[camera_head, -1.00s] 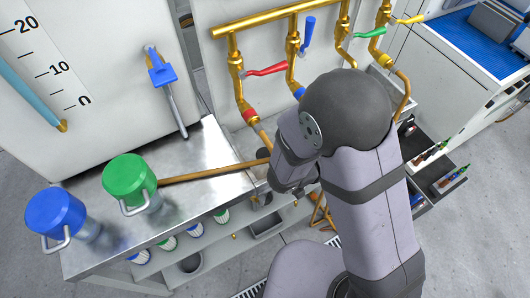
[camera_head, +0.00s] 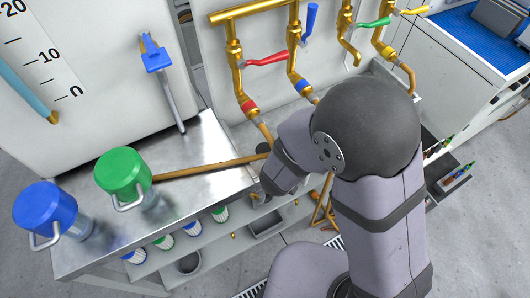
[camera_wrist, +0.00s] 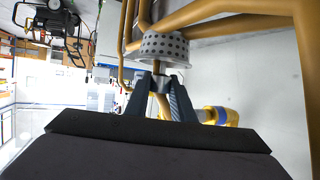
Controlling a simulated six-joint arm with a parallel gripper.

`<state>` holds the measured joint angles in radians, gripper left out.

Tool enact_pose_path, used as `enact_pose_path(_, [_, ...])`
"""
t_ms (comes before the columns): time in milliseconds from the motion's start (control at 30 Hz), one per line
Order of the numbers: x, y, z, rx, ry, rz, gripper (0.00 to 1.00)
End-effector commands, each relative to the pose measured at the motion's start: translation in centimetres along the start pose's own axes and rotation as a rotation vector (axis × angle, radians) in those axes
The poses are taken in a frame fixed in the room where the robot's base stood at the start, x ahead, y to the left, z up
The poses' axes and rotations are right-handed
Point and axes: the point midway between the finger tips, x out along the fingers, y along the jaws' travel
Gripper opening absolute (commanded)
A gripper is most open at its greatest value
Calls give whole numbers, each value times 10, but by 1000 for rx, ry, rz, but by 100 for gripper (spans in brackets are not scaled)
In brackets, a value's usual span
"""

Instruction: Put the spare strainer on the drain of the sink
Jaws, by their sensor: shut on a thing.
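In the wrist view, the strainer (camera_wrist: 165,47) is a grey, perforated cup-like piece at the tips of my gripper (camera_wrist: 164,82). My gripper's two dark fingers are shut on it. In the head view, my arm covers the strainer and most or all of my gripper. The sink's drain cannot be made out in either current view.
Brass pipes with red (camera_head: 268,59), blue (camera_head: 308,24) and green (camera_head: 374,23) valve handles stand behind my arm.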

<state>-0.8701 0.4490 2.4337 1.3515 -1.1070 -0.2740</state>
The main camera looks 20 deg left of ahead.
Motion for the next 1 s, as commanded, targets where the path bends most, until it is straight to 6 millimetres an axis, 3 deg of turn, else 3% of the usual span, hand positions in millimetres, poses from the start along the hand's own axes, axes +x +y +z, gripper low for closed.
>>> enact_pose_path(200, [-24, -71, 20, -93, 2, -235, 0])
enact_pose_path(433, [-47, -122, 41, -142, 1, -353, 0])
enact_pose_path(633, [-62, -143, 48, -167, 1, -404, 0])
enact_pose_path(867, [-65, -148, 49, -173, 0, -415, 0])
enact_pose_path(1000, [-60, -147, 60, -175, 0, -412, 0])
